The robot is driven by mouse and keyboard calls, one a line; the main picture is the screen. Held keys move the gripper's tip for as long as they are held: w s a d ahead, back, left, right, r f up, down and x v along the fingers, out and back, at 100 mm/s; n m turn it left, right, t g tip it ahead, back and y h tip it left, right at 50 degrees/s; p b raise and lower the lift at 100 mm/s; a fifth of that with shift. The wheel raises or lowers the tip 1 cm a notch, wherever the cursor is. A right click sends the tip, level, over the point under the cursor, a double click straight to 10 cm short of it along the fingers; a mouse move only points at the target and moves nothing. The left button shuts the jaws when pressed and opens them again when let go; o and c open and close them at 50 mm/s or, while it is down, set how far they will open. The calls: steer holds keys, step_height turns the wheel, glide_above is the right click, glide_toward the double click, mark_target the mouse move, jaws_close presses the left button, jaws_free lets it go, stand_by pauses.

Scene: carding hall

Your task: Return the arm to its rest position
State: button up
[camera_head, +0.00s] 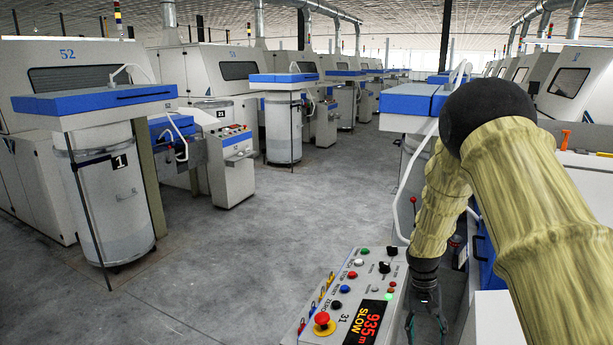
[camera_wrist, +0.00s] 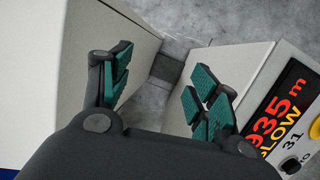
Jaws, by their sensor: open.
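My arm (camera_head: 535,200), in a yellowish cover, reaches from the right edge of the head view and bends down at a black elbow. My gripper (camera_head: 425,325) hangs at its end, pointing down just right of the control panel. In the wrist view my gripper (camera_wrist: 155,95) shows two green-padded fingers spread apart with nothing between them. Grey floor shows between and beyond the fingers. The fingertips in the head view are partly cut off by the lower edge.
A control panel (camera_head: 345,310) with a red mushroom button (camera_head: 322,322), coloured buttons and a display reading "935 m SLOW" stands close left of my gripper; the display (camera_wrist: 280,110) also shows in the wrist view. A white cabinet wall (camera_wrist: 95,45) is opposite. The aisle floor (camera_head: 240,250) is clear.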

steer(key=s+a+f+n+t+b, duration=0.1)
steer(key=s+a+f, duration=0.1)
steer(key=s+f, duration=0.85)
steer(key=s+a+f+n+b, duration=0.1)
steer(key=s+a+f, duration=0.2)
steer(key=s+f, duration=0.75)
steer(key=s+a+f+n+t+b, duration=0.1)
steer(key=s+a+f, duration=0.1)
steer(key=s, duration=0.8)
steer(key=s+a+f+n+t+y+b, duration=0.1)
steer(key=s+f, duration=0.3)
steer(key=s, duration=0.6)
steer(key=shift+a+f, duration=0.25)
steer(key=shift+a, duration=0.55)
